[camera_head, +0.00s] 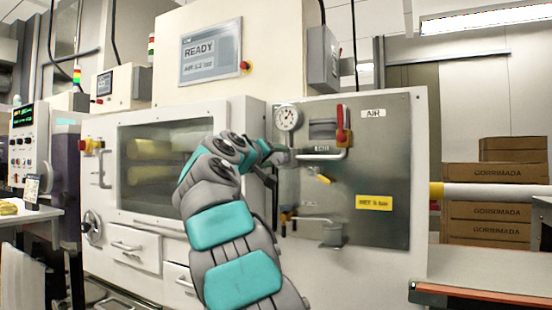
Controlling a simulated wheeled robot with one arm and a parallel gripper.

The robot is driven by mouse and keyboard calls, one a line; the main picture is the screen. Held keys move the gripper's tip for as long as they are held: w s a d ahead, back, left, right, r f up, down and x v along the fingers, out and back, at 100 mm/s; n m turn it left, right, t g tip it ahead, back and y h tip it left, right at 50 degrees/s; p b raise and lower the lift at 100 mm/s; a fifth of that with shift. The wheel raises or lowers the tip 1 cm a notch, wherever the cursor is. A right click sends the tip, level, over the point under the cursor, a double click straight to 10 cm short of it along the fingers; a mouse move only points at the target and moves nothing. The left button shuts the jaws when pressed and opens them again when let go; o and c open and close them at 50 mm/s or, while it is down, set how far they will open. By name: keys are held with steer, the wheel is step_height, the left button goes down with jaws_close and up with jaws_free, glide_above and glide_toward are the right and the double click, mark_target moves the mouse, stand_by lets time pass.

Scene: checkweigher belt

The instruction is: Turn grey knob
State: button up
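My arm rises from the bottom middle to the grey metal air panel (385,205), marked "AIR". My gripper (277,165) is at the panel's left side, just below a round pressure gauge (288,118). It appears small and seen from behind, so whether its fingers are open or shut is unclear. A grey knob cannot be clearly made out; the wrist and gripper cover part of the panel below the gauge. A grey pipe (333,155) runs right from beside the gripper. I cannot tell whether the gripper touches anything.
A red lever handle (340,125) stands right of the gauge. A yellow-handled valve (319,176) and a grey cup-shaped fitting (333,233) are lower on the panel. A windowed cabinet (160,165) is left. Cardboard boxes (490,177) are stacked at right.

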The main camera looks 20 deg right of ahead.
steer(key=shift+o, duration=1.1)
steer(key=shift+d, duration=0.1)
steer(key=b+v, duration=0.1)
steer(key=v, duration=0.6)
steer(key=shift+s+a+b, duration=0.2)
steer(key=shift+a+b, duration=0.1)
steer(key=shift+a, duration=0.05)
steer(key=s+d+f+g+y, duration=0.1)
steer(key=s+f+g+y, duration=0.1)
steer(key=s+f, duration=0.65)
steer(key=s+d+f+g+y, duration=0.1)
steer(key=s+f+g+y, duration=0.2)
steer(key=f, duration=1)
steer(key=s+d+f+g+y, duration=0.1)
steer(key=s+f+g+y, duration=0.1)
steer(key=s+f, duration=0.6)
steer(key=s+a+f+g+y, duration=0.2)
steer(key=s+a+f, duration=0.3)
steer(key=s+f, duration=0.3)
steer(key=s+a+f+n+g+y, duration=0.1)
steer(key=s+a+f+g+y, duration=0.1)
steer(key=s+a+f, duration=0.3)
steer(key=s+a+f+n+g+y, duration=0.1)
steer(key=s+a+f+y, duration=0.2)
steer(key=s+f, duration=1)
steer(key=a, duration=0.2)
steer(key=shift+s+a+g, duration=0.2)
steer(key=shift+a+g, duration=0.2)
